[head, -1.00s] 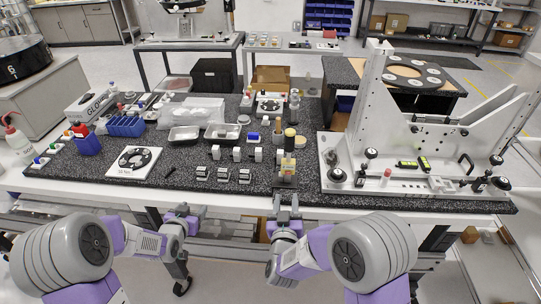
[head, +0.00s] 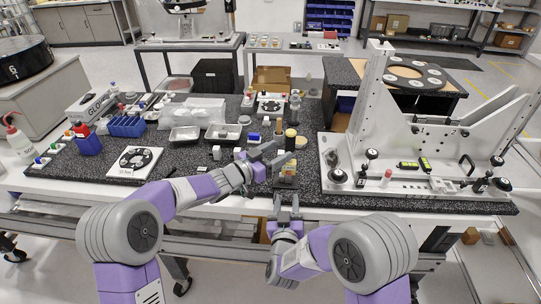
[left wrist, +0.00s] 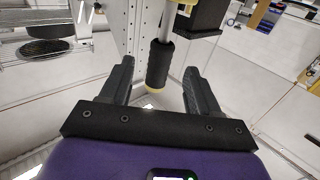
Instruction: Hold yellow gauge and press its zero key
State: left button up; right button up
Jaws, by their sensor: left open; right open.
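The yellow gauge (head: 287,171) appears to be the upright yellow-and-black item near the table's front edge, right of centre; its key cannot be made out. My left gripper (head: 277,154) is open beside its upper part, reaching in from the left. In the left wrist view, a black cylinder with a pale yellow end (left wrist: 160,66) on a metal rod shows between the open left fingers (left wrist: 158,85), with gaps on both sides. I cannot tell which part of the gauge this is. My right gripper (head: 286,201) is open and empty in front of the gauge, low at the table edge.
A white metal fixture (head: 400,189) with a tall upright plate stands to the right. Metal trays (head: 184,134), a white card with a dark ring (head: 135,160) and blue bins (head: 126,126) lie to the left. My left arm covers part of the front small blocks.

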aim_at(286, 147)
pick_arm(q)
jog(key=x, duration=0.5)
jog(key=shift+w+d, duration=0.25)
jog(key=shift+w, duration=0.05)
grip_shut()
dwell(0.7)
pick_arm(e)
grip_shut()
dwell(1.6)
